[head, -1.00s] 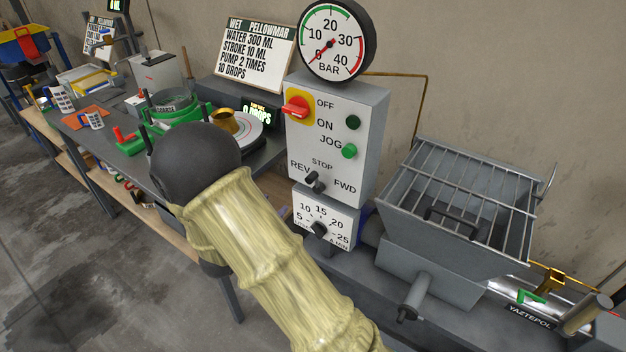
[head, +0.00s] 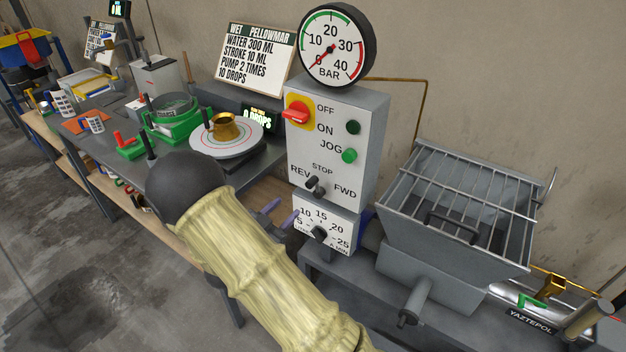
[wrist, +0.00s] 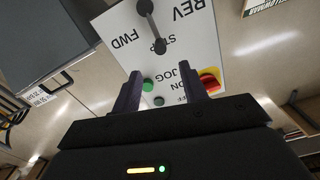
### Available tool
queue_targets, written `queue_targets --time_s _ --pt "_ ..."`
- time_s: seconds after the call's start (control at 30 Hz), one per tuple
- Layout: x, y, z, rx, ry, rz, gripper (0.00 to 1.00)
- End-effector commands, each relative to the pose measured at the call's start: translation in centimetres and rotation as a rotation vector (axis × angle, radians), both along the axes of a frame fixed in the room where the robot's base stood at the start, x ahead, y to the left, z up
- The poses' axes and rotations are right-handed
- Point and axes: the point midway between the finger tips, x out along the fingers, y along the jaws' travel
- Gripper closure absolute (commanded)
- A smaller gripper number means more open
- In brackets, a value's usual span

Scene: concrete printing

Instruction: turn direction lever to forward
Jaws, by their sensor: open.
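The direction lever (head: 313,186) is a small dark lever on the front of the grey control box (head: 335,140), among the labels REV, STOP and FWD. In the wrist view, which shows the panel upside down, the dark lever (wrist: 152,27) has one end at the STOP label, with FWD to its left and REV to its right. My gripper (head: 280,212) is open and empty, below and left of the lever in the head view. In the wrist view its two purple fingers (wrist: 163,80) stand apart over the panel, not touching the lever. My forearm hides part of the bench.
On the same box are a red OFF/ON switch (head: 297,111) and green buttons (head: 349,156). A speed dial (head: 320,232) sits just below the lever, and a pressure gauge (head: 336,45) above. A grated hopper (head: 455,210) stands right; a turntable (head: 227,139) stands left.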

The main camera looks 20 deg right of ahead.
Motion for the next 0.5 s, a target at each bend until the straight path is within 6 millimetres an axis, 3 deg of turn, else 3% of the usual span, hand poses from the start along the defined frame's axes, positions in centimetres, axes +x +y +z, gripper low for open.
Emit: queue_targets --time_s 0.5 --pt "5.1 -7.8 0.3 0.0 -0.001 -0.003 0.57"
